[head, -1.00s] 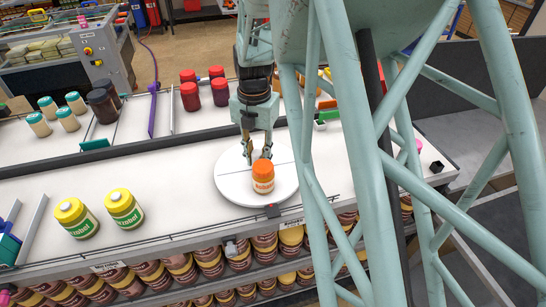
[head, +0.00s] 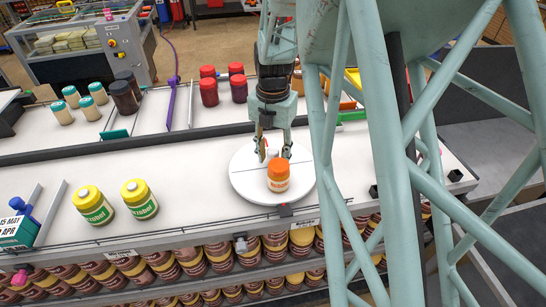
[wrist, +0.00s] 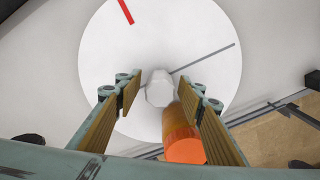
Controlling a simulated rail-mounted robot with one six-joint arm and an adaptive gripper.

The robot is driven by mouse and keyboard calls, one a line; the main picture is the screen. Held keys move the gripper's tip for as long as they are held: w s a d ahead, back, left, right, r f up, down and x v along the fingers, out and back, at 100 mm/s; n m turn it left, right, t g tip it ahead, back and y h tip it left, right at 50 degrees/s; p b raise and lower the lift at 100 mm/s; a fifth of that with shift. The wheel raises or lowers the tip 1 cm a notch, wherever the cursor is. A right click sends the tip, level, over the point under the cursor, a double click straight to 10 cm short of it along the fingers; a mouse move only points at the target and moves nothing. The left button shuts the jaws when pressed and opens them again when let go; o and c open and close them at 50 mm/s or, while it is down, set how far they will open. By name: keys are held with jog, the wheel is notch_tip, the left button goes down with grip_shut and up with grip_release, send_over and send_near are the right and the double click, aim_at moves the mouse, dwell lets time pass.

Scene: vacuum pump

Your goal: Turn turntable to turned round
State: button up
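The turntable is a round white disc (head: 245,180) set in the white bench. It also shows in the wrist view (wrist: 110,60), with a red mark and a thin dark line on top. A pale faceted knob (wrist: 160,90) stands near its middle. A jar with an orange lid (head: 278,177) stands on the disc's near side; in the wrist view its orange lid (wrist: 184,150) is beside the right finger. My gripper (head: 273,154) points down over the disc, behind the jar. It is open, with one finger on each side of the knob; I cannot tell whether either touches it.
Two yellow-lidded jars (head: 140,199) stand left on the bench. Red-lidded jars (head: 209,91), dark jars and teal-lidded jars (head: 88,108) stand behind a dark rail. Full shelves of jars lie below the front edge. The bench between yellow jars and disc is clear.

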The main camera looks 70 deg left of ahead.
jog(key=shift+r, duration=6)
